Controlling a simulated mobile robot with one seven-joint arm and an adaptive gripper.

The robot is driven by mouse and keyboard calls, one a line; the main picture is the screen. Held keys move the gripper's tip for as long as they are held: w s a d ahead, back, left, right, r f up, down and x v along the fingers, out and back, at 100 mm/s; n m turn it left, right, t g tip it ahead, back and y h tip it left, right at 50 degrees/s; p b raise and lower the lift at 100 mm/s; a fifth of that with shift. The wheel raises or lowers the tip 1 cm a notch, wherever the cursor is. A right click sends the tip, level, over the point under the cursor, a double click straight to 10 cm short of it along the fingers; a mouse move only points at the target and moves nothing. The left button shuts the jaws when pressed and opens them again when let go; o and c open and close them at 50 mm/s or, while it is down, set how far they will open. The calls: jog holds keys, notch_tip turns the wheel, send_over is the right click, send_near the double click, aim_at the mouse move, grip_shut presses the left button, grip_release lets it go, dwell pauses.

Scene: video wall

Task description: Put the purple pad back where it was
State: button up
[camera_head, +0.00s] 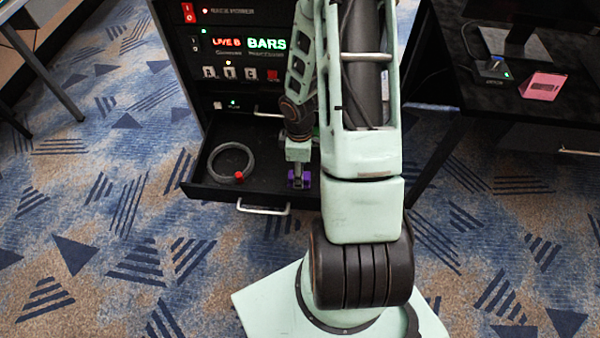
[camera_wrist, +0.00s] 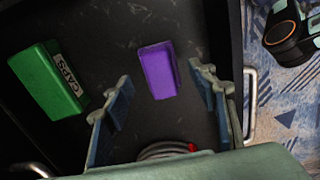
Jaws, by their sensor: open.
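The purple pad (camera_wrist: 158,72) lies on the dark floor of an open drawer. My gripper (camera_wrist: 161,84) is open, with one finger on either side of the pad's line in the wrist view. The pad sits slightly beyond the fingertips, and nothing is held. In the head view my gripper (camera_head: 299,172) points down into the drawer. Purple shows at its tip, but I cannot tell there whether they touch.
The drawer (camera_head: 225,194) also holds a green box (camera_wrist: 48,82) labelled CAPS and a coiled grey cable (camera_head: 214,172) with a red end. The rack (camera_head: 240,70) stands behind.

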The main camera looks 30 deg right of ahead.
notch_tip(320, 180, up, 9)
jog(key=p, duration=0.2)
jog(key=shift+r, duration=0.15)
dwell(0.3)
